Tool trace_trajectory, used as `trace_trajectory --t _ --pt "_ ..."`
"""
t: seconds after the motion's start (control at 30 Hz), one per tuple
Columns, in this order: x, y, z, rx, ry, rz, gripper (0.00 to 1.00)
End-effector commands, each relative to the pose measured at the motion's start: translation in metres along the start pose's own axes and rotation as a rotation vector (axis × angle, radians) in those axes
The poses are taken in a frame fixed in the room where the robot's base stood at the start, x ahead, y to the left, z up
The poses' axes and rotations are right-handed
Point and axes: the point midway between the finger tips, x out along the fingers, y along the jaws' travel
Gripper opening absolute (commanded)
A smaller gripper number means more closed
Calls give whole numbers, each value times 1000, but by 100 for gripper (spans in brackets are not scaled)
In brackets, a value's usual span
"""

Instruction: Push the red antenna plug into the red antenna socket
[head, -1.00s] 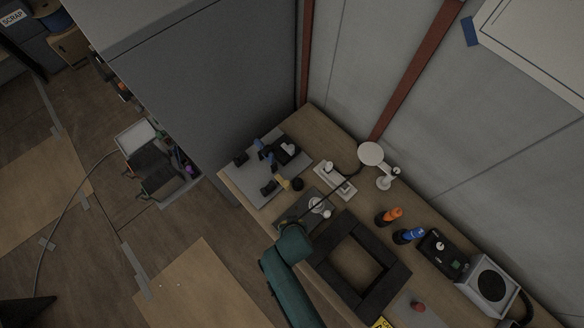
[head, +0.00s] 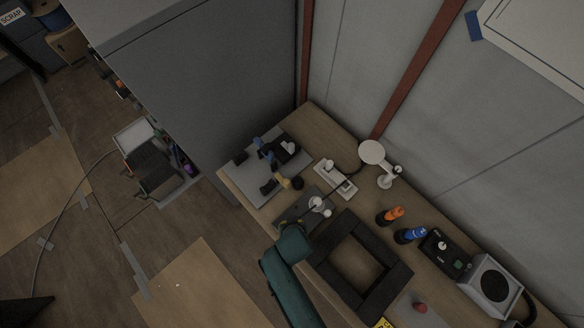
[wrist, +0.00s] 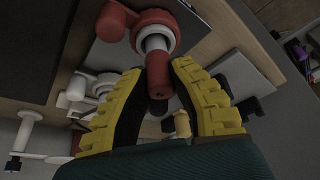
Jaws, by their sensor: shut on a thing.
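In the wrist view, my gripper (wrist: 159,72) has its yellow-ridged fingers closed on both sides of a red plug (wrist: 160,78). The red antenna socket (wrist: 154,17) is a red ring directly beyond the plug, with a white ring inside it. A pale collar lies between the plug's red body and the socket. The plug looks roughly in line with the socket, but how deep it sits in it cannot be told. In the head view my teal arm reaches the bench's near edge and hides the gripper, plug and socket.
White fittings (wrist: 100,85) stand left of the fingers in the wrist view. On the bench, the head view shows a black square frame (head: 337,285), a grey board (head: 240,178) with small parts, a white lamp (head: 371,152), orange and blue bottles, and a speaker box (head: 474,280).

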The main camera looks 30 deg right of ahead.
Motion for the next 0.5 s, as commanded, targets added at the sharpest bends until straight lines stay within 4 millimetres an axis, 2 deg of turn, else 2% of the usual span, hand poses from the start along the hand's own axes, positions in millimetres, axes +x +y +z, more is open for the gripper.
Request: trace_trajectory --t 0.5 --pt "11 0 4 0 0 0 0"
